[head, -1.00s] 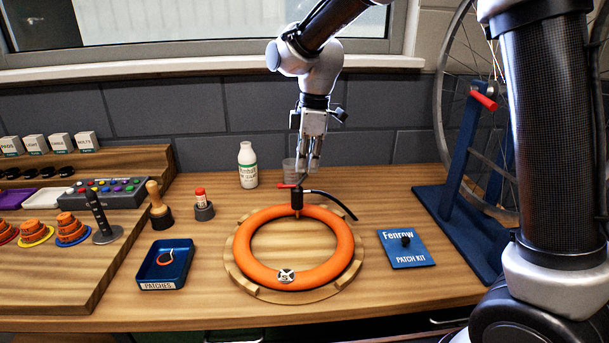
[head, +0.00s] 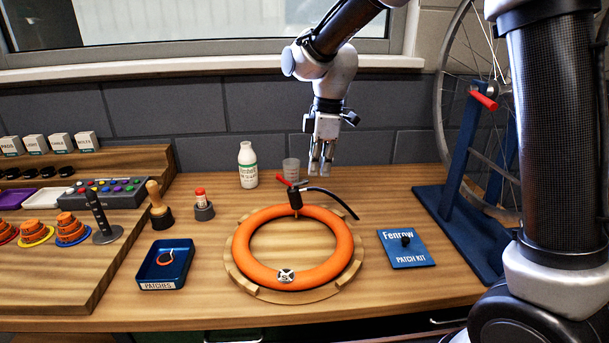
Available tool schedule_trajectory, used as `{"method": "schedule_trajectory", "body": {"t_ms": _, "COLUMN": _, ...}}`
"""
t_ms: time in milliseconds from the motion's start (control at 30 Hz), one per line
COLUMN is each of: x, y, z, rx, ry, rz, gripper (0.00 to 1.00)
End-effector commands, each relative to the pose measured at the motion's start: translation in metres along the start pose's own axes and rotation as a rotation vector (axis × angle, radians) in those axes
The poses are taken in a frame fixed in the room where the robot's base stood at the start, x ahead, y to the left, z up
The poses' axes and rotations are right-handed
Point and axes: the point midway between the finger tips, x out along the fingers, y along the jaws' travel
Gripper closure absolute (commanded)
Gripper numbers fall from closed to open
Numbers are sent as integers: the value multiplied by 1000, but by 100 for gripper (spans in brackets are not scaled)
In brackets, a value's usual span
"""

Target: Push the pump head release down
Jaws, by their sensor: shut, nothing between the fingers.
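The black pump head (head: 296,200) stands upright on the far part of the orange inner tube (head: 342,232), with a black hose running off to the right. Its red lever (head: 283,180) sits at the top and slants up to the left. My gripper (head: 320,173) points down, shut and empty, behind and to the right of the pump head. It appears clear of the lever. The tube lies on a round wooden ring (head: 237,268).
A blue patch kit (head: 405,250) lies at right, a blue patches tray (head: 165,264) at left. A blue wheel stand (head: 455,160) is farther right.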

Motion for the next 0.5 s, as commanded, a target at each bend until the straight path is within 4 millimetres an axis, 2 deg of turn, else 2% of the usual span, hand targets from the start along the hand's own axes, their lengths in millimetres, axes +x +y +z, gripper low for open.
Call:
{"method": "schedule_trajectory", "body": {"t_ms": 167, "x": -18, "y": 1, "z": -1, "rx": 0, "ry": 2, "rz": 5, "gripper": 100}}
{"method": "schedule_trajectory", "body": {"t_ms": 500, "x": -88, "y": 1, "z": 0, "rx": 0, "ry": 1, "rz": 3, "gripper": 100}}
